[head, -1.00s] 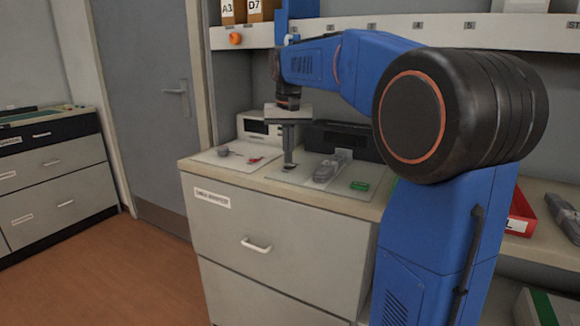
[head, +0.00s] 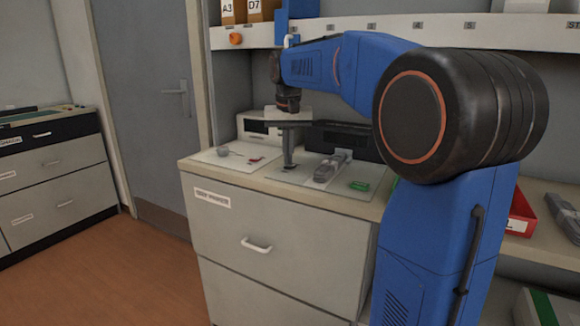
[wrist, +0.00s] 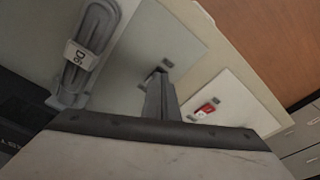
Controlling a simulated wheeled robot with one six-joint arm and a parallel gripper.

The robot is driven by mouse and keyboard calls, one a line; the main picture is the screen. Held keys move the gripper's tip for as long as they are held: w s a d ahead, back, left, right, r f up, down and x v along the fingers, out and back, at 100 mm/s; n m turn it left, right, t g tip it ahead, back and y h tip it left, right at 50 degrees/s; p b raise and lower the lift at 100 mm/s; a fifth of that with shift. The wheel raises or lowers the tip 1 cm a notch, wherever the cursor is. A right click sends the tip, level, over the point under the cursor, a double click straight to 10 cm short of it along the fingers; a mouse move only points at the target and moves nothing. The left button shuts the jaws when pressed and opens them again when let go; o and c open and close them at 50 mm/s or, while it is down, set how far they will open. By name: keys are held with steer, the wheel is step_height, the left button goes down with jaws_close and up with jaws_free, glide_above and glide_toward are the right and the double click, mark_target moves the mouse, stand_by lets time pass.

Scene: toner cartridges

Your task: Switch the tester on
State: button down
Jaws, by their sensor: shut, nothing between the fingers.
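In the wrist view the closed fingers (wrist: 160,74) show end-on near a small dark part on the grey plate (wrist: 180,42). A red switch (wrist: 206,110) sits on the other, whiter plate, beside the fingers and apart from them. A white box with a dark display (head: 258,130) stands behind. Which unit is the tester, and the switch's position, I cannot tell.
A black box (head: 345,141) stands behind. A shelf (head: 350,31) runs above my arm.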

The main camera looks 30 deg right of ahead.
steer(key=shift+f, duration=0.3)
step_height(320, 180, up, 7)
stand_by(1.3)
stand_by(0.3)
steer(key=shift+n+t, duration=0.3)
steer(key=shift+n, duration=0.2)
steer(key=s+a+f, duration=0.1)
steer(key=s, duration=0.1)
steer(key=s+a+f, duration=0.1)
steer(key=s, duration=0.2)
steer(key=s+a, duration=0.1)
steer(key=s, duration=0.1)
steer(key=shift+s+f, duration=0.3)
steer(key=shift+f, duration=0.1)
steer(key=s+a+f+n+t, duration=0.1)
steer(key=s+a+f+n, duration=0.1)
steer(key=s+f, duration=0.9)
steer(key=s+a+f+n+t, duration=0.1)
steer(key=s+a+f, duration=0.3)
steer(key=s+f, duration=0.7)
steer(key=s+n, duration=0.1)
steer(key=s, duration=0.2)
steer(key=shift+s+a+f+t+y, duration=0.3)
steer(key=shift+f+y, duration=0.1)
